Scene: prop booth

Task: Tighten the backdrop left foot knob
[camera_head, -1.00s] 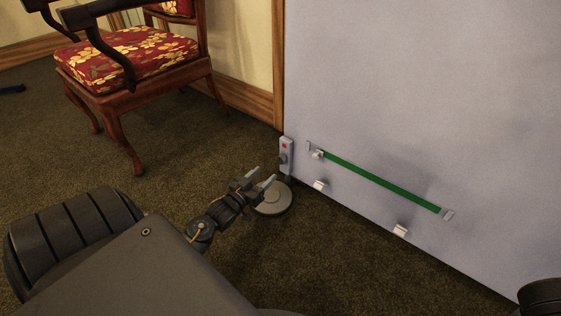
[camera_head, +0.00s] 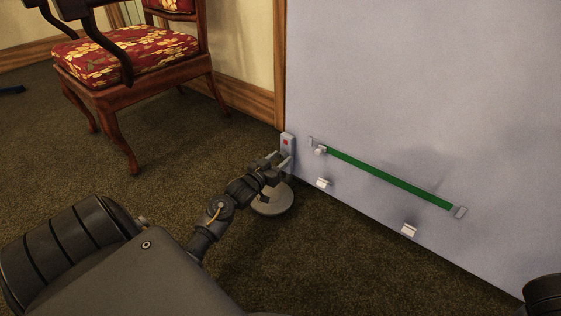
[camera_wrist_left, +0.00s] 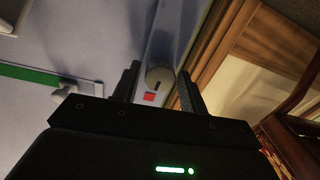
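The backdrop (camera_head: 430,90) is a large pale grey-lilac panel. At its left edge stands a light grey upright piece (camera_head: 288,137) with a red mark, above a round grey foot (camera_head: 273,204) on the carpet. My left gripper (camera_head: 281,160) is at this piece and hides the knob in the head view. In the left wrist view the round grey knob (camera_wrist_left: 159,77), with a dark slot and the red mark beside it, shows between the fingertips of my open left gripper (camera_wrist_left: 158,84). Gaps show on both sides of the knob. My right gripper is not in view.
A green strip (camera_head: 390,182) runs along the panel, with small white clips (camera_head: 409,230) below it. A wooden chair with a red floral seat (camera_head: 125,55) stands at the upper left. Carpet (camera_head: 200,150) between chair and foot is clear.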

